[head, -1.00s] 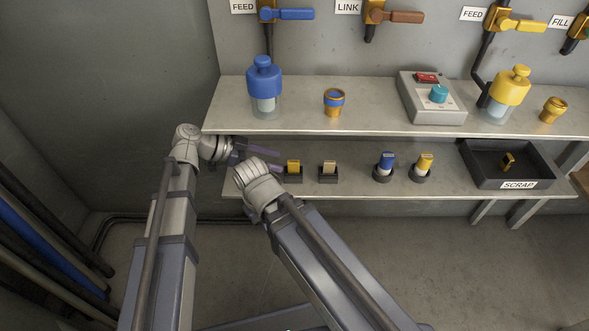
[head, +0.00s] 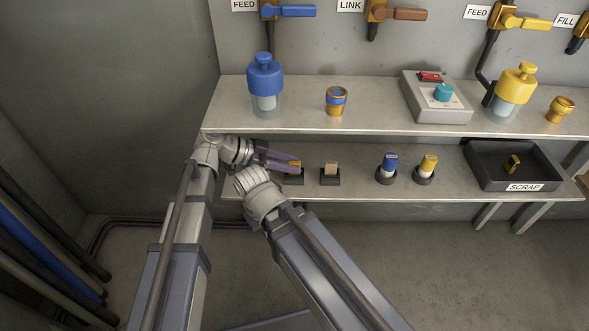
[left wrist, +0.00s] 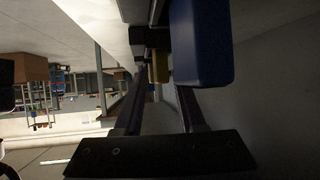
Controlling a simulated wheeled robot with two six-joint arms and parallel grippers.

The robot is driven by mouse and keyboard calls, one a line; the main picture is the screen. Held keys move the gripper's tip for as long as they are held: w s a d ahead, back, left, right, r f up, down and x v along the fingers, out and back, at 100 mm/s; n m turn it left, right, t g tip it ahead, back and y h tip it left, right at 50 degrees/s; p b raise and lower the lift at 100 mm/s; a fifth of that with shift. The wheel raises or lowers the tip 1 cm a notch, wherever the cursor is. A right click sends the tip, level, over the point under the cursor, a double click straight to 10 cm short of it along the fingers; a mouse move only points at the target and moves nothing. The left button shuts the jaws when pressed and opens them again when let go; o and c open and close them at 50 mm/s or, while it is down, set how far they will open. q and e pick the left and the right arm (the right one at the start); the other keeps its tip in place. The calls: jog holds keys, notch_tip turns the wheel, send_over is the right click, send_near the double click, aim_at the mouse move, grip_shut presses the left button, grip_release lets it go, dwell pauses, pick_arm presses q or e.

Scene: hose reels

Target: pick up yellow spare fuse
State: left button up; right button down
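My left gripper (head: 291,163) reaches in from the left over the lower shelf, its two fingers apart. A yellow fuse (head: 297,163) in a dark holder is partly hidden behind those fingers. In the left wrist view the open fingers (left wrist: 161,100) flank a small yellow piece (left wrist: 157,68) further off; contact cannot be told. A large blue block (left wrist: 201,45) stands close at their right. Another yellow fuse (head: 429,163), with a white lower part, stands in a round dark base. Which yellow one is the spare is not marked. My right gripper is not visible.
A tan fuse (head: 331,168) and a blue fuse (head: 389,163) stand on the lower shelf (head: 360,190). The upper shelf (head: 370,115) overhangs, with a blue-capped jar (head: 264,78) above my gripper.

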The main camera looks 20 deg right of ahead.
pick_arm(q)
grip_shut()
jog(key=shift+r, duration=0.1)
dwell(0.4)
